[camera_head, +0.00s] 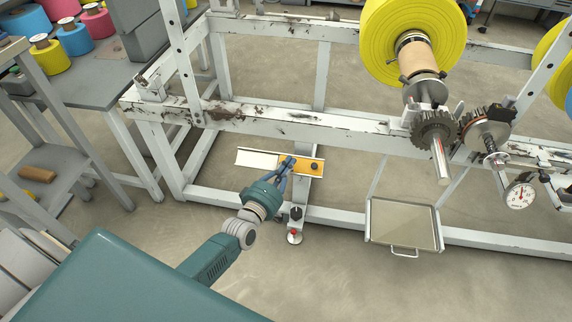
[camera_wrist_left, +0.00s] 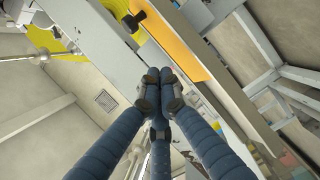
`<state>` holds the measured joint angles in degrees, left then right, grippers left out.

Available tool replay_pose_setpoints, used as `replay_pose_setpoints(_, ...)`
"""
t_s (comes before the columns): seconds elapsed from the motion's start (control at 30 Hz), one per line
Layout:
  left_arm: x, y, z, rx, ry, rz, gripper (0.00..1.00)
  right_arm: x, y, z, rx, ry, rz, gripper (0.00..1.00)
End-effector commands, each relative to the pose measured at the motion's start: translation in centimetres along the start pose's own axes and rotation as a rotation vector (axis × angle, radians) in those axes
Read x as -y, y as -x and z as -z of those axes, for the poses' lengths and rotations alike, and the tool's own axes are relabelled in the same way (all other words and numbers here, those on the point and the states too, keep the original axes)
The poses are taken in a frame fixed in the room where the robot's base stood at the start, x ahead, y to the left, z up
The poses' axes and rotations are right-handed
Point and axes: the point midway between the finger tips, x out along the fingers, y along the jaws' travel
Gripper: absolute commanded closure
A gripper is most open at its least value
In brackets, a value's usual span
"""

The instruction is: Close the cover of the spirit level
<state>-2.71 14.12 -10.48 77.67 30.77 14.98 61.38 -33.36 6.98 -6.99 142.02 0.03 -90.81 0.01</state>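The spirit level is a long, narrow piece on the white machine frame. It has an orange part (camera_head: 308,164) with a dark round knob at the right and a pale, flat panel (camera_head: 257,159) at the left, which looks like the open cover. My left gripper (camera_head: 290,161) is over the middle of it, where pale and orange parts meet, and hides that area. In the left wrist view the blue fingers (camera_wrist_left: 160,82) come together at their tips, with nothing clearly visible between them. The orange part (camera_wrist_left: 172,38) lies just beyond them. I cannot tell whether they touch it. My right gripper is out of view.
A white frame beam (camera_head: 290,124) runs behind the level. A yellow roll (camera_head: 445,30) and gears (camera_head: 436,130) are at the right, above a shallow metal tray (camera_head: 403,222). A grey table (camera_head: 100,85) with coloured spools stands at the left. Floor is open in front.

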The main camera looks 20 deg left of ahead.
Motion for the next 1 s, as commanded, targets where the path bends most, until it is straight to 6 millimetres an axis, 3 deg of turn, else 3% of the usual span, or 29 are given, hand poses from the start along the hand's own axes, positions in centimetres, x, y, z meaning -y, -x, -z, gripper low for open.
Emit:
replay_pose_setpoints(0.37, 0.1, 6.5, -0.1, 0.002, 0.001, 0.007, 1.00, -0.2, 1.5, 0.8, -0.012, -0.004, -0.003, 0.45)
replay_pose_setpoints(0.43, 0.1, 7.6, -0.1, 0.002, 0.001, 0.007, 1.00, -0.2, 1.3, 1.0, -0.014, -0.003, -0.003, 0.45)
replay_pose_setpoints(0.5, 0.1, 8.5, -0.1, 0.002, 0.001, 0.006, 1.00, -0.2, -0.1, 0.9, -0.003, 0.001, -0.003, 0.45)
replay_pose_setpoints(0.87, 0.2, 9.7, -0.2, 0.005, -0.003, 0.007, 1.00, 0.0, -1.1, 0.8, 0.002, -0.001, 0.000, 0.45)
replay_pose_setpoints(1.0, 0.3, 9.9, -2.5, 0.072, -0.079, 0.061, 1.00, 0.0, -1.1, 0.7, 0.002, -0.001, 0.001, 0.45)
